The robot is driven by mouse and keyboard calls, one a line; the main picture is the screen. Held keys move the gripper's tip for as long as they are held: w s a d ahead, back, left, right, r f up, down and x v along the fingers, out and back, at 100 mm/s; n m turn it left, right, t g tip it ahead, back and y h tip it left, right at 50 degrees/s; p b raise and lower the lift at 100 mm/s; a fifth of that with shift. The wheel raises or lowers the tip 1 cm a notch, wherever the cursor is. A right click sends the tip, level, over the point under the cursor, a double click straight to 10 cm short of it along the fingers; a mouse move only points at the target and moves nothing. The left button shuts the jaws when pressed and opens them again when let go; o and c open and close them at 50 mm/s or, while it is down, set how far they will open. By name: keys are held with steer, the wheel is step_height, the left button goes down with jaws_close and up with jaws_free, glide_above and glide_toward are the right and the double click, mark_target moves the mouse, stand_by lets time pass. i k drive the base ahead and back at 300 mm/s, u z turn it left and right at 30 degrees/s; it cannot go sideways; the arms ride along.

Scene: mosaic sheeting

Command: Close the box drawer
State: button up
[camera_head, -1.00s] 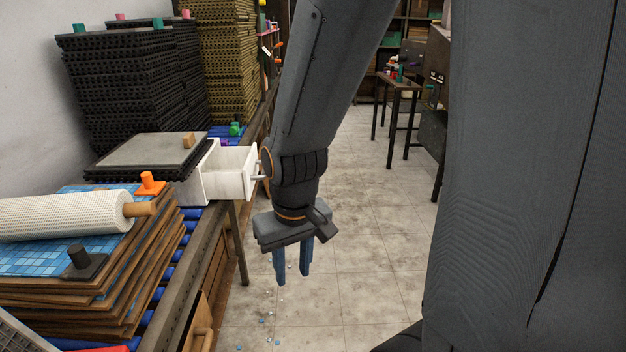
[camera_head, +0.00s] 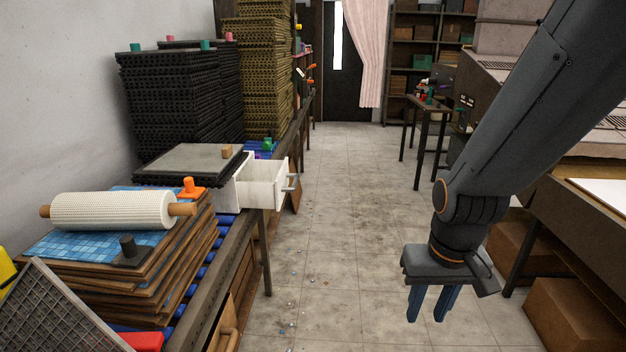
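The white box drawer (camera_head: 266,183) stands pulled out from its white box (camera_head: 228,196) on the left bench, and its open top shows an empty-looking inside. A grey handle (camera_head: 293,182) is on its right-hand front, over the aisle. A black tray with a grey sheet (camera_head: 190,163) lies over the box and hides most of it. My gripper (camera_head: 428,304) hangs pointing down over the aisle floor, well to the right of the drawer and nearer to me. Its two blue fingers are apart with nothing between them.
On the bench, a white roller (camera_head: 112,210) lies on stacked boards beside an orange-handled tool (camera_head: 191,188). Tall black stacks (camera_head: 172,100) stand behind. Cardboard boxes (camera_head: 570,318) and a dark table are at right.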

mark_target(264, 184)
steer(key=z, duration=0.2)
steer(key=i, duration=1.2)
steer(key=u, duration=0.9)
steer(key=i, duration=0.2)
steer(key=u, duration=0.2)
steer(key=k, duration=0.55)
steer(key=z, duration=0.7)
steer(key=i, duration=1.3)
steer(key=u, duration=0.9)
